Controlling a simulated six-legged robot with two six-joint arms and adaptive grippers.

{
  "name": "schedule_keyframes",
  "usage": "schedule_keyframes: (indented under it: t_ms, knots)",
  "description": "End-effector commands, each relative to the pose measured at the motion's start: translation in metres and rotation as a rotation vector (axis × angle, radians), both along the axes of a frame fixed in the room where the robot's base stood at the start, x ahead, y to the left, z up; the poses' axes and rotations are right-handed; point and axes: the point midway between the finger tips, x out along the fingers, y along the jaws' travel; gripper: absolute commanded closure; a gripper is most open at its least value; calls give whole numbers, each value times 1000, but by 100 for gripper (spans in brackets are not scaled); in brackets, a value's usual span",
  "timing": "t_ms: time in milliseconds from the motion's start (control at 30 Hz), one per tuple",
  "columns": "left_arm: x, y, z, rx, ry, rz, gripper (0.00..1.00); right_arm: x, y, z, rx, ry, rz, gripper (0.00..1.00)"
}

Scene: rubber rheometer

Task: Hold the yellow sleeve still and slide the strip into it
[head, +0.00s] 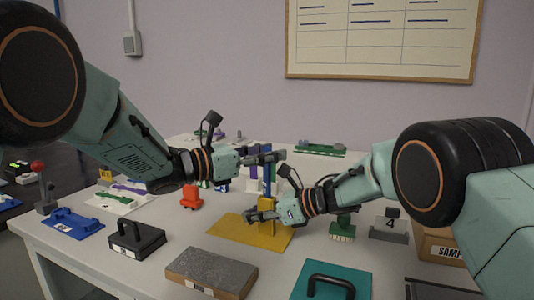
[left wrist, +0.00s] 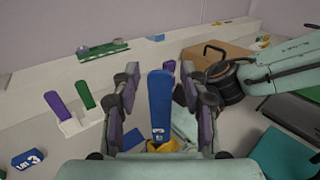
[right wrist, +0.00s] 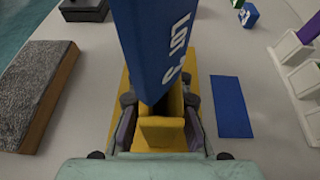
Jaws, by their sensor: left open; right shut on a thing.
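The blue strip (head: 267,183) stands about upright with its lower end at the mouth of the yellow sleeve (head: 266,228); how deep it sits I cannot tell. In the right wrist view the strip (right wrist: 155,45) carries white lettering and rises from the sleeve (right wrist: 165,132). My right gripper (head: 258,215) is shut on the sleeve, above its yellow base plate (head: 235,232). My left gripper (head: 272,157) is open near the strip's upper part. In the left wrist view the strip (left wrist: 160,105) stands between the spread fingers, with visible gaps on both sides.
A grey-topped block (head: 212,272), a black-handled block (head: 135,240) and a teal handled plate (head: 332,281) lie in front. A green brush-like piece (head: 342,228) and a cardboard box (head: 440,246) are at right. A white rack (left wrist: 80,122) holds purple and green strips.

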Motion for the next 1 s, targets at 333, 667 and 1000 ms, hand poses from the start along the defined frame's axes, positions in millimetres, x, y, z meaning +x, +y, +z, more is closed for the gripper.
schedule_keyframes:
  t_ms: [333,667,1000]
  knots:
    - [-19,43,0,-6,0,4,56,0,0,0,0,0,0,100]
    - [-48,94,-1,-5,-2,2,56,0,0,0,1,0,0,100]
    - [-57,106,2,-1,-3,-1,50,0,0,0,1,0,0,100]
